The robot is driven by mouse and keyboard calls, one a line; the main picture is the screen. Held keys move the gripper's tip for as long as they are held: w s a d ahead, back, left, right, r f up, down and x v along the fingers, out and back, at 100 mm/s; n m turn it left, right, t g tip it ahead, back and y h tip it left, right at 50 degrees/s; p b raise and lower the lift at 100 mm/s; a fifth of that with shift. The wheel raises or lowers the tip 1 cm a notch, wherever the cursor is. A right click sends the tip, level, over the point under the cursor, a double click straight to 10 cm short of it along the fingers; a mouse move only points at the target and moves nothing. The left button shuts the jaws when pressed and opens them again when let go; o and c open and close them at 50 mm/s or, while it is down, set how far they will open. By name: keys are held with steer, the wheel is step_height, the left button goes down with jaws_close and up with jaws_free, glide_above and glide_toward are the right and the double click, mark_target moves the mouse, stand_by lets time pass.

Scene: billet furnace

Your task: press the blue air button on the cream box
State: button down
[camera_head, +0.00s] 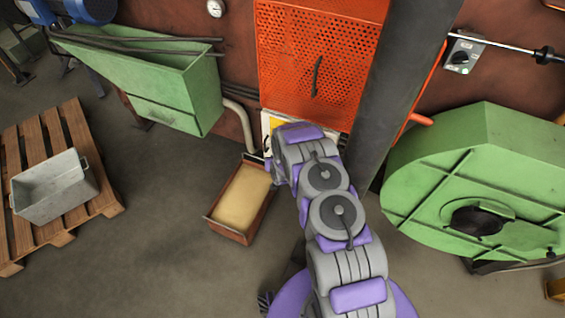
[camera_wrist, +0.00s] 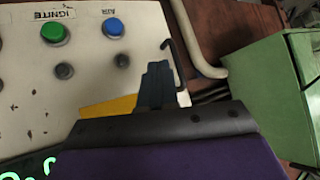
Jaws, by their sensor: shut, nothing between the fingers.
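The cream box (camera_wrist: 25,95) fills the left of the wrist view, its face worn and chipped. The blue air button (camera_wrist: 113,27) is on it near the top, beside a label reading AIR. A green button (camera_wrist: 53,32) labelled IGNITE sits to its left. My gripper (camera_wrist: 158,72) is shut and empty, its fingertips below and right of the blue button in the picture, apart from it. In the head view, my arm covers most of the cream box (camera_head: 266,117), and my gripper is hidden.
Two small dark knobs (camera_wrist: 65,71) and a bent black hook (camera_wrist: 172,60) are on the box. A sand-filled tray (camera_head: 217,228) lies on the floor beside my arm. A green bin (camera_head: 203,92), an orange mesh door (camera_head: 285,70) and a green round housing (camera_head: 420,180) stand around.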

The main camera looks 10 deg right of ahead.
steer(key=s+a+f+t+b, duration=0.1)
steer(key=s+f, duration=0.3)
steer(key=f, duration=0.7)
steer(key=shift+s+f+t, duration=0.35)
steer(key=shift+s+t, duration=0.05)
steer(key=shift+t, duration=0.3)
steer(key=shift+a, duration=0.2)
steer(key=shift+w, duration=0.1)
steer(key=w+d+b, duration=0.2)
steer(key=w+d, duration=0.3)
steer(key=w, duration=0.2)
steer(key=shift+d, duration=0.15)
steer(key=shift+d, duration=0.1)
stand_by(1.1)
steer(key=shift+w+d+f, duration=0.1)
steer(key=shift+w+d, duration=0.1)
steer(key=shift+w, duration=0.1)
